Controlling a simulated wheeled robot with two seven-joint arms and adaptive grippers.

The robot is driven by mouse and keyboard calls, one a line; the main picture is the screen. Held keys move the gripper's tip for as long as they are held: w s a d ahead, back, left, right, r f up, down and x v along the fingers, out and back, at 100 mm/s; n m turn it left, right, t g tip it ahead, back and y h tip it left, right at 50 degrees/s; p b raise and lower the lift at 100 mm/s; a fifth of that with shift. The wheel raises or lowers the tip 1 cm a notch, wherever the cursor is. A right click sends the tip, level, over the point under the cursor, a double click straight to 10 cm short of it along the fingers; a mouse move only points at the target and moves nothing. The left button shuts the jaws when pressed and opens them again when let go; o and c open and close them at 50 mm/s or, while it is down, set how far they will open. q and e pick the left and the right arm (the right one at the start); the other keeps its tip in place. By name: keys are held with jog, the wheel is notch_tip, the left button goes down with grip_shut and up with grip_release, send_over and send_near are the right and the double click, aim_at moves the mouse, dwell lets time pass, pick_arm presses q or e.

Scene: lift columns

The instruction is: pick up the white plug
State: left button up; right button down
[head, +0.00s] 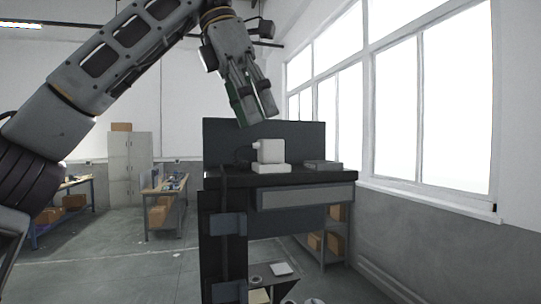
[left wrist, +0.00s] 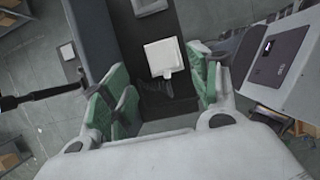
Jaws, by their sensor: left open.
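The white plug (head: 270,150) is a blocky white piece with a small stub on its left side. It stands upright on a low white base (head: 271,169) on the black workbench (head: 312,179). In the left wrist view the white plug (left wrist: 165,57) shows from above, between and beyond the fingers. My left gripper (head: 256,118) is open and empty, pointing down above the plug and slightly to its left, clear of it. Its green-padded fingers also show in the left wrist view (left wrist: 158,92). My right gripper is in neither view.
A flat grey item (head: 323,164) lies on the bench right of the plug. A dark back panel (head: 305,135) rises behind it. A dark cable (head: 242,156) is left of the plug. Shelves with cardboard boxes (head: 314,241) stand below right.

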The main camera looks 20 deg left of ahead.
aim_at(270, 141)
pick_arm(q)
jog(key=shift+w+d+f, duration=0.1)
jog(key=shift+d+f, duration=0.05)
jog(key=shift+f, duration=0.35)
jog(key=shift+x, duration=0.8)
jog(key=shift+w+d+f, duration=0.15)
jog(key=shift+d+f, duration=0.35)
jog(key=shift+d, duration=0.1)
jog(key=shift+x, duration=1.1)
jog(key=c, duration=1)
jog(key=shift+c, duration=0.2)
